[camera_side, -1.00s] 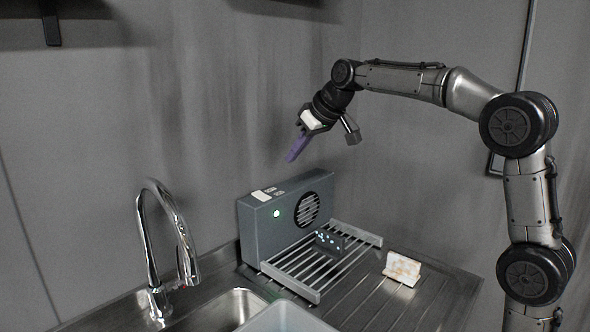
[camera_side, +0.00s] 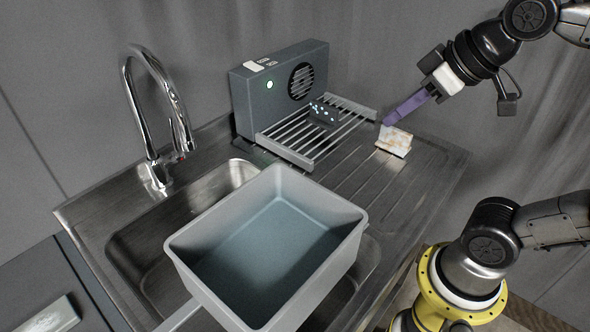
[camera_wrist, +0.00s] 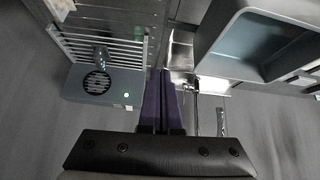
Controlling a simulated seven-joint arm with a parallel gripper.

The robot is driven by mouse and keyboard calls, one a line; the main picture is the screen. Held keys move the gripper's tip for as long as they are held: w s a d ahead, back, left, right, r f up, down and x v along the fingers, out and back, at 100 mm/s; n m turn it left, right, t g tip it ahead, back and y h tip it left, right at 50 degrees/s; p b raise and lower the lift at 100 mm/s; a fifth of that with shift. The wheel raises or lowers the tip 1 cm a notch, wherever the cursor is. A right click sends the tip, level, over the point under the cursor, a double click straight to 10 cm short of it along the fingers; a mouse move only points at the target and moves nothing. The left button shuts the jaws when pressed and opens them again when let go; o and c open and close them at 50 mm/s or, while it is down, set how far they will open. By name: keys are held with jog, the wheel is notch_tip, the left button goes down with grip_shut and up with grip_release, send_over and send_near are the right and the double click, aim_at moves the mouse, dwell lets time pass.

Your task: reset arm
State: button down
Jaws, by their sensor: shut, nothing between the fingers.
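My gripper (camera_side: 390,120) has purple fingers that are closed together with nothing between them. In the side view it hangs at the upper right, pointing down to the left, with its tips in line with the top of a white block with brownish marks (camera_side: 394,140). In the wrist view the closed fingers (camera_wrist: 160,75) stand at the centre, and the block (camera_wrist: 60,6) is far off in the top left corner, apart from them. The block rests on the ribbed drainboard (camera_side: 350,185).
A grey vented box (camera_side: 262,100) with a green light stands at the back, with a slatted rack (camera_side: 305,150) before it. A dark speckled piece (camera_side: 323,112) sits on the rack. A grey tub (camera_side: 190,262) sits over the sink. A tall chrome faucet (camera_side: 181,120) rises to its left.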

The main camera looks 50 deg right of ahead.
jog(key=s+f+g, duration=0.1)
jog(key=s+f, duration=0.3)
jog(key=f, duration=0.3)
jog(key=shift+s+d+m, duration=0.2)
jog(key=shift+d+m, duration=0.05)
jog(key=shift+m, duration=0.15)
